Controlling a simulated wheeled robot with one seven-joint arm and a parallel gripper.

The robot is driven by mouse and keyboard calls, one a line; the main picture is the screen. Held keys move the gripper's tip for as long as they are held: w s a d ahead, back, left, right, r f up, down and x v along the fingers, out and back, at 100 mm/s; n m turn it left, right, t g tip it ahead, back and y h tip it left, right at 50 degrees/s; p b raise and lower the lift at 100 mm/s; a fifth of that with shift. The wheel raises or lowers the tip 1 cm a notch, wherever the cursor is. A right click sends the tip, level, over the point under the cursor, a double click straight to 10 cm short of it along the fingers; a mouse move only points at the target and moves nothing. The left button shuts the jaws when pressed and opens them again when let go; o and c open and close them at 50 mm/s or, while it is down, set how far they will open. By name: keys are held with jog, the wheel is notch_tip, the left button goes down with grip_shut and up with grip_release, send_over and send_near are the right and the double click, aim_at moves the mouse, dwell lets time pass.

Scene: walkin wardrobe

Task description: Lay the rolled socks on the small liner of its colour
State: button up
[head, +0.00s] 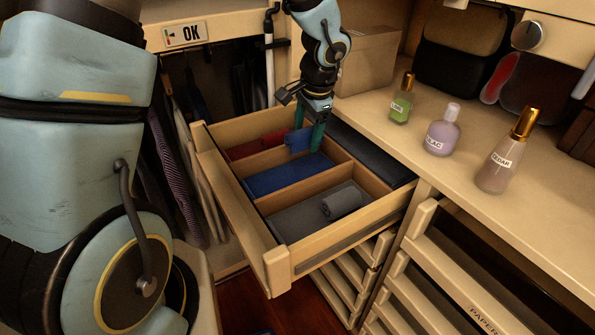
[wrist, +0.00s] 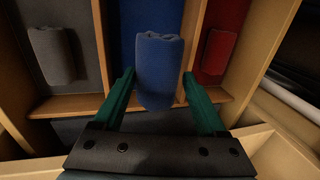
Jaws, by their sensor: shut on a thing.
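My gripper (head: 308,133) is shut on the blue rolled socks (head: 297,140), which hang above the open drawer. In the wrist view the blue socks (wrist: 158,65) sit upright between the two green fingers (wrist: 158,85). The small blue liner (head: 288,176) lies bare in the drawer's middle compartment. It shows behind the socks in the wrist view (wrist: 152,14). The small red liner (head: 243,150) holds a red roll (wrist: 215,52). The small grey liner (head: 295,223) holds a grey roll (head: 342,202). The underside of the held socks is hidden.
Wooden dividers (head: 307,182) separate the compartments. A long dark compartment (head: 368,150) runs along the drawer's right side. Green (head: 402,103), lilac (head: 442,135) and brownish (head: 500,165) bottles stand on the counter beside it. A box (head: 368,60) stands behind my arm.

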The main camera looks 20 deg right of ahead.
notch_tip(320, 180, down, 9)
jog(key=shift+r, duration=0.15)
dwell(0.4)
jog(key=o, duration=1.4)
jog(key=shift+o, duration=0.2)
jog(key=a+v, duration=0.1)
jog(key=v, duration=1.1)
jog(key=s+a+r+n+g, duration=0.1)
jog(key=a+r+n, duration=0.2)
jog(key=a+n, duration=1.1)
jog(key=a, duration=1.5)
jog(key=shift+a+r+n+h, duration=0.2)
jog(key=shift+a+n+h, duration=0.1)
jog(key=shift+a+h, duration=0.1)
